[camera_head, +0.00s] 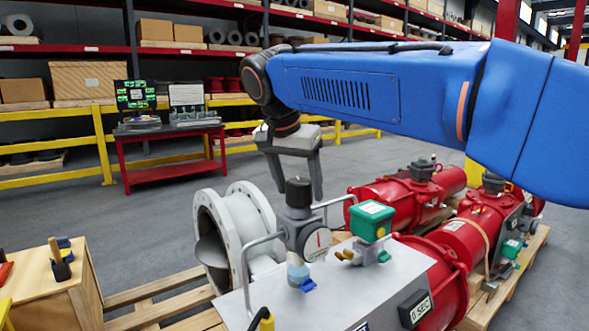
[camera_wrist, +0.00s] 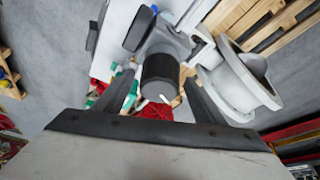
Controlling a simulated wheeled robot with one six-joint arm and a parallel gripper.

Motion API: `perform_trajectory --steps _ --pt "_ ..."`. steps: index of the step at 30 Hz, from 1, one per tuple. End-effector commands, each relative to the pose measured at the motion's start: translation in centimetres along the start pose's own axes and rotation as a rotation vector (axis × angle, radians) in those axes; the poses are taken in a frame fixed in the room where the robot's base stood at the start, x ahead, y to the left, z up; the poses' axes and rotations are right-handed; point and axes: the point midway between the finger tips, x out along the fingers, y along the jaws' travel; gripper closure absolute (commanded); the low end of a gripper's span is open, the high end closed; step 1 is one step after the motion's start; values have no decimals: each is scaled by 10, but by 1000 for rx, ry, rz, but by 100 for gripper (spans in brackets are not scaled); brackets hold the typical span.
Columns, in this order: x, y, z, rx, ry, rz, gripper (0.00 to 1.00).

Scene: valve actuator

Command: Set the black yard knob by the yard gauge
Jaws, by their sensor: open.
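The black knob (camera_head: 298,191) stands on top of a grey regulator body on the silver panel (camera_head: 262,300). The round white gauge (camera_head: 317,243) is on the front of that body, below the knob. My gripper (camera_head: 294,192) is open and points down over the knob from above.
A green box (camera_head: 371,220) stands right of the gauge, and metal handle bars (camera_head: 245,262) rise beside the body. A grey flanged valve (camera_head: 238,225) is behind on the pallet. Red actuator cylinders (camera_head: 400,197) lie to the right. A wooden box (camera_head: 58,290) is at left.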

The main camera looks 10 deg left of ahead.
Motion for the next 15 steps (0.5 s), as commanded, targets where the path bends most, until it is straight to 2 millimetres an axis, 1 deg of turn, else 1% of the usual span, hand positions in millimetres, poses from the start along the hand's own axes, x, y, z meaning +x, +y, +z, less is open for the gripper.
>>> perform_trajectory --steps 5,15 --pt "-20 -1 0 0 1 -3 36" --pt "-87 -1 0 0 1 -3 36"
